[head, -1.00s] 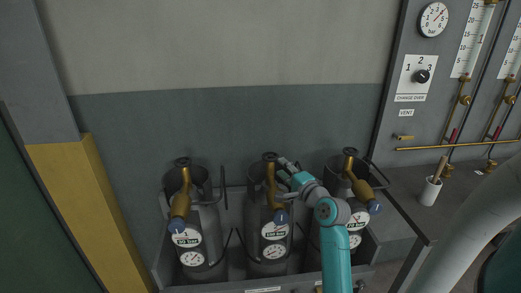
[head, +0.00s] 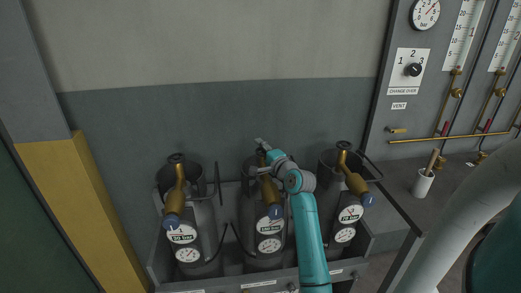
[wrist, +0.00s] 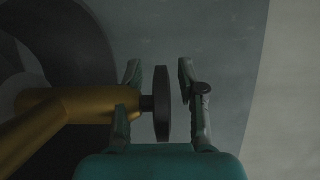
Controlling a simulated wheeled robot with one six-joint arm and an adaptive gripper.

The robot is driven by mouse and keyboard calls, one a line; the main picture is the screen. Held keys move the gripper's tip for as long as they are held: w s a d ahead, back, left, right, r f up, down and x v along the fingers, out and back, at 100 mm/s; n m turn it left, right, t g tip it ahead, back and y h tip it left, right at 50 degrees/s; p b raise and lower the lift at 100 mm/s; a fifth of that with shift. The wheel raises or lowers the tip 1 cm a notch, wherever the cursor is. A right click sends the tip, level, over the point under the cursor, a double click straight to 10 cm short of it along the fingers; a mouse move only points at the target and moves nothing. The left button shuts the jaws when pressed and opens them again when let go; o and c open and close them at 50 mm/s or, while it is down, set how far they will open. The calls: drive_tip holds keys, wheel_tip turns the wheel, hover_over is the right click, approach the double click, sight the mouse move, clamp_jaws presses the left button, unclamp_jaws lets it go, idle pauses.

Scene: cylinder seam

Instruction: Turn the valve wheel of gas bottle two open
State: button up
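Gas bottle two (head: 265,250) is the middle of three grey bottles, with a brass valve (head: 268,188) on top and a gauge reading 150 bar or similar, too small to be sure. Its valve wheel is covered by my gripper (head: 262,146) in the head view. In the wrist view the dark valve wheel (wrist: 162,103) shows edge-on at the end of the brass valve body (wrist: 75,104). My gripper (wrist: 162,88) is open, with one finger on each side of the wheel.
The left bottle (head: 190,228) and right bottle (head: 345,212) stand close on either side, with their own brass valves. Dark bars and a rack (head: 197,285) surround the bottles. A shelf with a white cup (head: 423,183) and a gauge panel lie to the right.

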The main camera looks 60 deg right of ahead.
sight(258, 151)
clamp_jaws()
